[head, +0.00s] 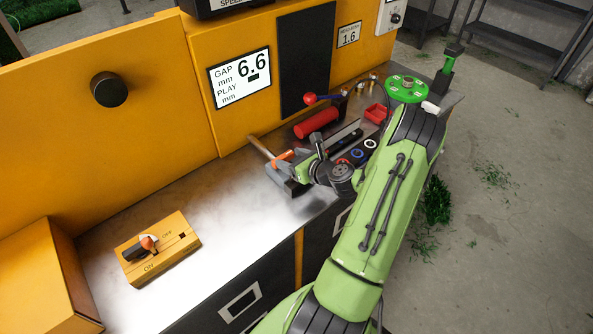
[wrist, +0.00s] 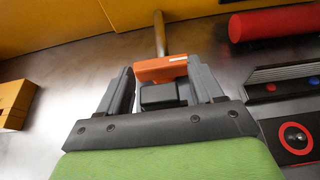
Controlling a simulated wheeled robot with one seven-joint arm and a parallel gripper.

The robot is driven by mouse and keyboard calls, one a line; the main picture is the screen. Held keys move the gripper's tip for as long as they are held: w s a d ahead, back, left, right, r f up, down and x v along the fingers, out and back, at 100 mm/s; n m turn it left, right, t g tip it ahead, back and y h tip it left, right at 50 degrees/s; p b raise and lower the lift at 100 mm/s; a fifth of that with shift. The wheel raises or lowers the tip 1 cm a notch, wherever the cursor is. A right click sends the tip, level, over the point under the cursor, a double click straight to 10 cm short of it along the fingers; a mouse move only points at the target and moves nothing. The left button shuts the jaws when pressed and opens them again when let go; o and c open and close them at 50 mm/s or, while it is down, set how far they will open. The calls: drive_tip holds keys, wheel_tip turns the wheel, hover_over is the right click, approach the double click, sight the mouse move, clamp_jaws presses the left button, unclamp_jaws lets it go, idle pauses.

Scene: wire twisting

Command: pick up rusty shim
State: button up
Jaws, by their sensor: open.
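I cannot make out a rusty shim for certain in either view. My gripper (wrist: 160,76) is open over the grey metal bench, and in the head view it (head: 290,172) is low beside the machine, partly covered by my wrist. An orange block (wrist: 161,68) with a wooden handle, like a mallet, lies at the fingertips in the wrist view. A dark block (wrist: 160,95) shows between the fingers; I cannot tell whether it belongs to the mallet. The orange block also shows in the head view (head: 282,157).
A red cylinder (head: 316,123) and a small red tray (head: 377,114) lie farther along the bench. A yellow switch box (head: 158,248) stands at the left. The yellow machine wall (head: 170,85) rises behind. The bench between the switch box and my gripper is clear.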

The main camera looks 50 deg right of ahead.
drive_tip(key=c, duration=1.1)
